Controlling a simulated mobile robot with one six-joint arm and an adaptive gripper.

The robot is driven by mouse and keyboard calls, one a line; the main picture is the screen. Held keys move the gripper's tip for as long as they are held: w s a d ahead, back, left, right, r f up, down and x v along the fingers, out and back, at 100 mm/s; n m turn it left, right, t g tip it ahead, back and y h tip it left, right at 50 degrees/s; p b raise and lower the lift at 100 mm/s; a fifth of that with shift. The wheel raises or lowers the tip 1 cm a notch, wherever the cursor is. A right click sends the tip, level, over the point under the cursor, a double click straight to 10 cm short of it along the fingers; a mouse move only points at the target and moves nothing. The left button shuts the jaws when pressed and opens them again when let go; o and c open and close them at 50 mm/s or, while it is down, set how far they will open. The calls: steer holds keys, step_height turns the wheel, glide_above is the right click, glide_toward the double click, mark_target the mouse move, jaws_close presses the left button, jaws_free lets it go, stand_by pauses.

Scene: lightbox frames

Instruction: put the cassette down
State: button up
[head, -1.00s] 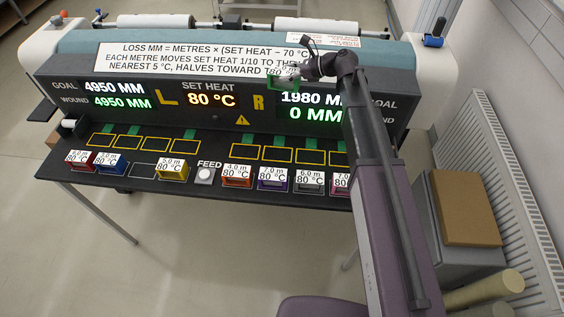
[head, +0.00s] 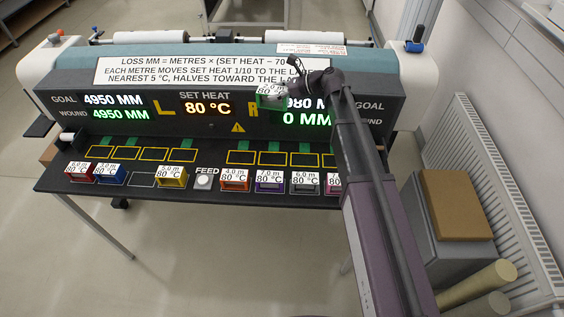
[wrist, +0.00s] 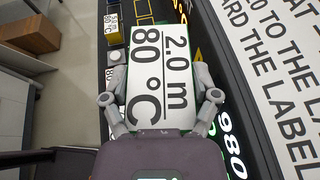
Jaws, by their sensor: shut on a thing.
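My gripper (wrist: 160,88) is shut on a cassette (wrist: 160,60) labelled 2.0 m, 80 °C, with one finger on each long side. In the head view the cassette (head: 270,91) has a green body. It hangs in the air in front of the display panel, by the R and partly over the 1980 MM readout. The black bench deck lies below it. Yellow-outlined slots form a left group (head: 154,154) and a right group (head: 274,158) on the deck; all look empty of cassettes. A grey-outlined spot (head: 142,180) in the front row is bare.
Other cassettes stand along the front edge: red (head: 81,173), blue (head: 112,175), yellow (head: 173,178), orange (head: 235,181), purple (head: 269,182), grey (head: 305,183) and a partly hidden pink one (head: 334,184). The white FEED button (head: 204,182) sits mid-row. My arm hides the deck's right end.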

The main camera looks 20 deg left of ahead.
steer(key=shift+s+a, duration=0.2)
steer(key=shift+a, duration=0.1)
steer(key=shift+f+b, duration=0.45)
step_height(320, 180, down, 17)
steer(key=n+g+b, duration=0.2)
steer(key=b, duration=1.5)
steer(key=shift+a, duration=0.15)
steer(key=shift+f, duration=0.25)
step_height(320, 180, down, 6)
steer(key=b, duration=0.6)
steer(key=shift+b, duration=0.3)
steer(key=shift+f+b, duration=1.8)
steer(key=shift+f, duration=0.05)
steer(key=shift+f, duration=0.15)
